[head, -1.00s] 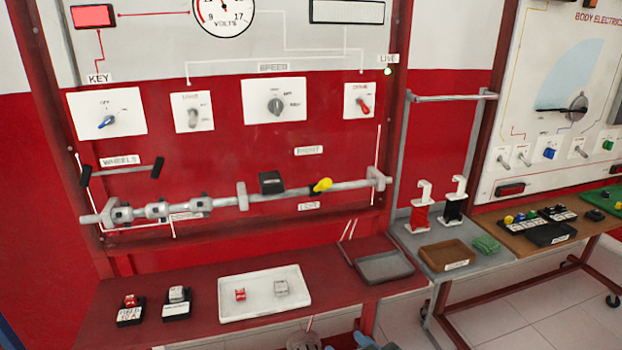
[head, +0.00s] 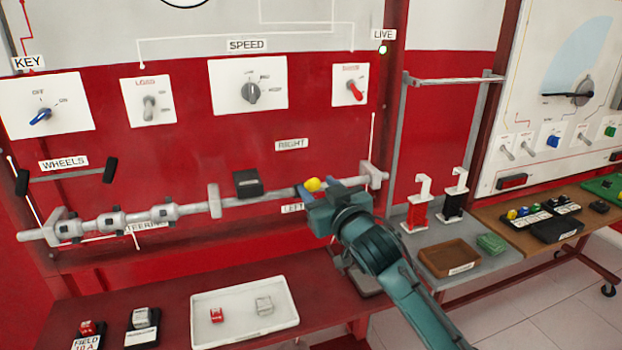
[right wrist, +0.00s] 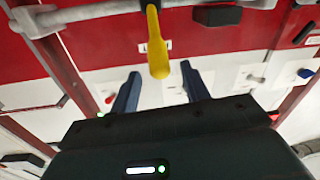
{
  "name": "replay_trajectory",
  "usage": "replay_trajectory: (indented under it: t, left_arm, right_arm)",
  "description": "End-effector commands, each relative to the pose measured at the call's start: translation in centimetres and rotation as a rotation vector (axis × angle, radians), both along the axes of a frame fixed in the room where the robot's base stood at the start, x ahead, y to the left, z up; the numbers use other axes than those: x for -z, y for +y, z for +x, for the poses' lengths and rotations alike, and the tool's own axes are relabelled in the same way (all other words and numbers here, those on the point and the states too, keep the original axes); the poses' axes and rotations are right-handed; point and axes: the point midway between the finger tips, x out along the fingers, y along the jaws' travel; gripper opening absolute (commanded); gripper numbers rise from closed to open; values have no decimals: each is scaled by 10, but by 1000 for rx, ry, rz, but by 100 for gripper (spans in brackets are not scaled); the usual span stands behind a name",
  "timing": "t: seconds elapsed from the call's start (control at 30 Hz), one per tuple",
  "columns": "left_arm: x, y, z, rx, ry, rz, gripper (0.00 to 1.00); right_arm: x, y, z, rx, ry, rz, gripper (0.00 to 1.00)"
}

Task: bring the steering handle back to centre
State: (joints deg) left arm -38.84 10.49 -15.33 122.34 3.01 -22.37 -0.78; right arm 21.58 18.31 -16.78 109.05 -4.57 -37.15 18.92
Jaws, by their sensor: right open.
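The steering handle has a yellow knob (head: 312,185) on a grey horizontal shaft (head: 262,195), between the RIGHT label (head: 291,144) above and the LEFT label (head: 292,208) below. In the right wrist view the yellow handle (right wrist: 157,45) hangs from the shaft and its rounded end lies in line with the gap between my fingers. My right gripper (head: 308,192) is at the handle, open, partly covering the shaft behind it. Its two blue fingers (right wrist: 160,88) are apart, with no contact on the handle visible. My left gripper is not in view.
The WHEELS indicator (head: 70,177) is at left. A white tray (head: 200,335) with two small blocks lies on the red bench below. A grey side table (head: 415,235) stands at right.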

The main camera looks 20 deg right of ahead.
Motion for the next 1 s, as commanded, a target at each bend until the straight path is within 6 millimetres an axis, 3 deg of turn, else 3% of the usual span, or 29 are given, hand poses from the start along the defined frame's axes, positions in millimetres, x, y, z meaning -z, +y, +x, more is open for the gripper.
replay_trajectory:
  t: [0.1,0.3,0.67,1.0]
  left_arm:
    - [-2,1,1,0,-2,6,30]
    - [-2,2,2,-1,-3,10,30]
    - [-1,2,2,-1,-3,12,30]
    - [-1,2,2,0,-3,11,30]
  right_arm:
    - [-1,3,21,0,0,-1,46]
    - [0,5,40,0,0,0,46]
    - [1,6,44,-1,1,0,46]
    - [1,6,44,0,1,0,19]
